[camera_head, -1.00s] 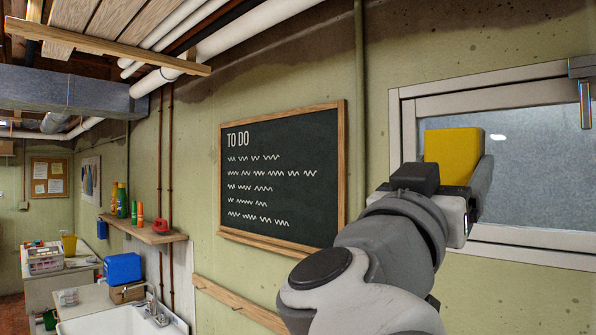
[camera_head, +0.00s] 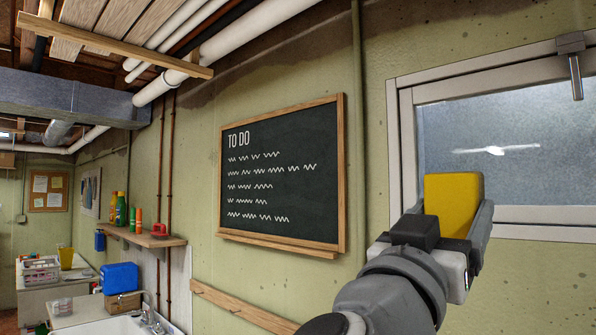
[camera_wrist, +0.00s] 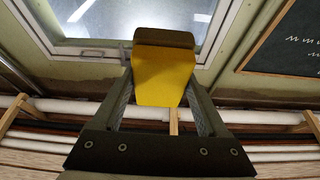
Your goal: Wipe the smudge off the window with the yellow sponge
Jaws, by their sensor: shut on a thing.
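The yellow sponge (camera_head: 453,205) is held upright in my gripper (camera_head: 462,235), in front of the window's lower left part in the head view. In the wrist view the sponge (camera_wrist: 162,78) sits between both fingers of my gripper (camera_wrist: 163,95), with a darker brownish end face. The window (camera_head: 520,115) has a pale frame and greyish glass. A whitish streak with a brighter patch (camera_head: 495,150) shows on the glass, right of and above the sponge; I cannot tell whether it is the smudge or a reflection. I cannot tell whether the sponge touches anything beyond the gripper.
A metal latch (camera_head: 572,65) sticks out at the window's top. A chalkboard (camera_head: 280,180) hangs left of the window. A small shelf with bottles (camera_head: 142,236), a sink (camera_head: 110,326) and a blue box (camera_head: 119,277) are further left. Pipes run along the ceiling.

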